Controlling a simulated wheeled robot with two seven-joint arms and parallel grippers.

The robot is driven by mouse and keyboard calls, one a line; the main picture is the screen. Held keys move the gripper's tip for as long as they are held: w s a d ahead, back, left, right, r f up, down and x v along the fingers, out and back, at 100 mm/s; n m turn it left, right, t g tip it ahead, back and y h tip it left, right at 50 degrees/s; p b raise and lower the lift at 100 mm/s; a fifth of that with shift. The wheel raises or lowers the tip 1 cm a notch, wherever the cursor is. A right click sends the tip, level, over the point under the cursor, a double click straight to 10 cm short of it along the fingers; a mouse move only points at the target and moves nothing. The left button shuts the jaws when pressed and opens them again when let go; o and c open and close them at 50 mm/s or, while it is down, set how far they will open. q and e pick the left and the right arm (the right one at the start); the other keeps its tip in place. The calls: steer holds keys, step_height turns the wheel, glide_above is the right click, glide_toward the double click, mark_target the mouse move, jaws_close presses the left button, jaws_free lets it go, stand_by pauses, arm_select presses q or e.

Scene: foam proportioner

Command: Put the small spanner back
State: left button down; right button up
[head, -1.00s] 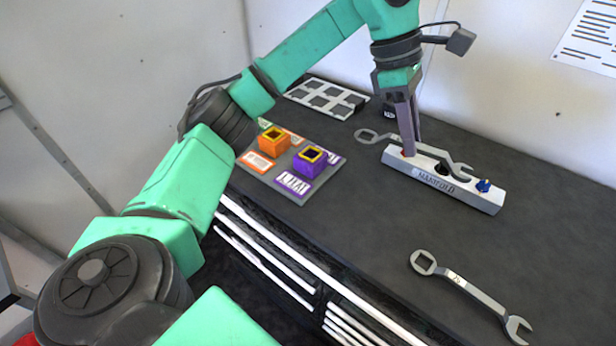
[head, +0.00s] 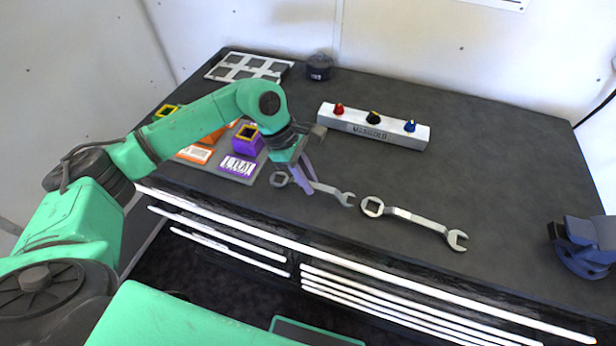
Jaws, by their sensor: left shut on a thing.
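The small spanner (head: 329,188) is grey, with a ring end at left and an open jaw at right. My left gripper (head: 306,184) is shut on it near the ring end, fingers pointing down. It is at or just above the bench top near the front edge; I cannot tell if it touches. A larger grey spanner (head: 416,219) with a label lies on the bench just to the right. My right gripper is not in view.
A white manifold (head: 390,135) with red, black and blue knobs stands behind the spanners. A labelled mat with a purple block (head: 248,141) is left of the gripper. A dark blue device (head: 583,247) is at far right. The bench's right middle is clear.

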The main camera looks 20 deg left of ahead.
arm_select(q)
steer(key=shift+f, duration=0.65)
steer(key=shift+f+b, duration=0.2)
steer(key=shift+b, duration=0.1)
steer(key=c, duration=0.8)
jaws_free()
steer(key=shift+o, duration=0.2)
steer(key=shift+r, duration=0.1)
steer(key=shift+r, duration=0.1)
